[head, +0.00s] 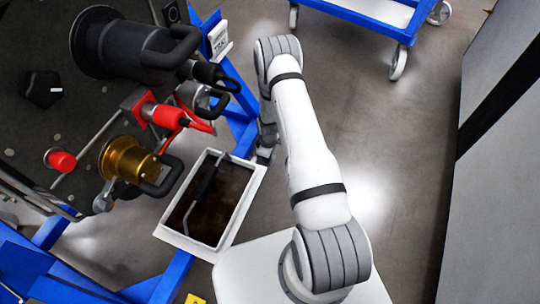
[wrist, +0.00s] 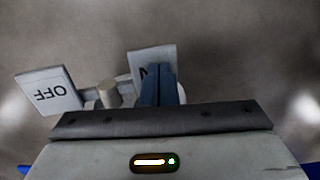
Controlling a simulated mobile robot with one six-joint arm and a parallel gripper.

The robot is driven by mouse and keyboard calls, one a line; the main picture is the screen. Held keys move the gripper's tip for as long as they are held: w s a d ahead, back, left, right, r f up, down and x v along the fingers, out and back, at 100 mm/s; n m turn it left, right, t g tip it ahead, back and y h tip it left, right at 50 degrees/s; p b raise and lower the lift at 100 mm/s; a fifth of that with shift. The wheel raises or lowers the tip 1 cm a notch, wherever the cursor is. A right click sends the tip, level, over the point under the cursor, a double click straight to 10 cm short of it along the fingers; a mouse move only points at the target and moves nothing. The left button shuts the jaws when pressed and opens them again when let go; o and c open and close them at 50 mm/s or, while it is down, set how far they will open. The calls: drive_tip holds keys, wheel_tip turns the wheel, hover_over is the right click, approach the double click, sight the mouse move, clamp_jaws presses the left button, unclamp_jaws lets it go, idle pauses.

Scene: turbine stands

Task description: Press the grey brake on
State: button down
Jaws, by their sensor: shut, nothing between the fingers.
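The grey brake shows in the wrist view as two light grey plates joined by a bar with a round stub. The OFF plate (wrist: 50,92) is at the left, its letters upside down. The other plate (wrist: 143,60) is near the middle; only part of a letter, looking like N, shows. My gripper (wrist: 160,72) is shut and empty, its blue fingers covering much of this second plate. I cannot tell whether the fingertips touch it. In the head view my gripper (head: 264,157) points down beside the blue stand, and I cannot make out the brake there.
A blue stand (head: 175,277) carries a dark turbine panel (head: 40,125) with red, brass and black fittings at the left. A white tray (head: 211,202) holding a dark bar is left of my arm. A blue wheeled cart (head: 370,22) stands behind.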

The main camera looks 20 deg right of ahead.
wheel_tip(320, 180, up, 13)
drive_tip(key=s+a+p, duration=0.2)
drive_tip(key=p, duration=0.3)
drive_tip(key=shift+s+r, duration=0.1)
drive_tip(key=shift+r, duration=0.05)
drive_tip(key=s+a+r+m+p, duration=0.15)
drive_tip(key=r+p, duration=0.25)
drive_tip(key=r, duration=0.9)
drive_tip(key=s+r+m+t+p, duration=0.15)
drive_tip(key=r+p, duration=0.25)
drive_tip(key=r, duration=1)
drive_tip(key=s+r+m+p, duration=0.15)
drive_tip(key=r+p, duration=0.35)
drive_tip(key=r, duration=0.8)
drive_tip(key=s+a+r+m+p, duration=0.1)
drive_tip(key=s+r+m+p, duration=0.1)
drive_tip(key=s+r+p, duration=0.4)
drive_tip(key=s+a+r+m+p, duration=0.1)
drive_tip(key=s+r+m+p, duration=0.2)
drive_tip(key=s+r, duration=1.1)
wheel_tip(320, 180, up, 9)
drive_tip(key=t+p, duration=0.1)
drive_tip(key=p, duration=0.2)
